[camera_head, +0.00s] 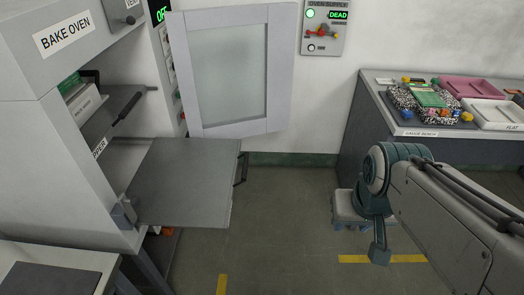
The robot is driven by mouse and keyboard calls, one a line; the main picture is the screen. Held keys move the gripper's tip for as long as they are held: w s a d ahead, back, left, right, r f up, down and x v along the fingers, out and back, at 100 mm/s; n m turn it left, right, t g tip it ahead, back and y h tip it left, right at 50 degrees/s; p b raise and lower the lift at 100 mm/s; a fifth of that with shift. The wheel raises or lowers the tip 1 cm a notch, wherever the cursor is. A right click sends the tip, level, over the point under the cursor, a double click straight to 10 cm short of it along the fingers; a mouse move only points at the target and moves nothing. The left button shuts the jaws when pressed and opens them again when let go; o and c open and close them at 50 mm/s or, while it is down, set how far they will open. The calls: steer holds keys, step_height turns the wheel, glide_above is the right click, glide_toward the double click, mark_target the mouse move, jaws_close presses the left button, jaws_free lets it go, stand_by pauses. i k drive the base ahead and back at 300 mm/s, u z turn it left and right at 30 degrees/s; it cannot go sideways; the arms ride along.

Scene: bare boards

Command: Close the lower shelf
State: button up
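The bake oven (62,120) stands at the left with its front open. A flat grey panel (185,185), which looks like the lower shelf, sticks out to the right from the oven's lower opening. It lies about level and has a dark handle (242,169) on its right edge. A label on the inner shelf edge is only partly readable. My gripper (379,256) hangs over the floor to the right of the panel, clear of it and touching nothing visible. Its fingers are too small and dark to tell open from shut.
A grey framed door with a pane (229,72) hangs open above and behind the panel. A control box (325,26) is on the back wall. A gauge bench (440,125) with trays stands at the right. Floor between panel and arm is clear. A table (60,262) is at lower left.

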mark_target(179, 182)
steer(key=z, duration=0.05)
steer(key=i, duration=0.55)
steer(key=u, duration=0.95)
steer(key=i, duration=0.45)
steer(key=u, duration=0.35)
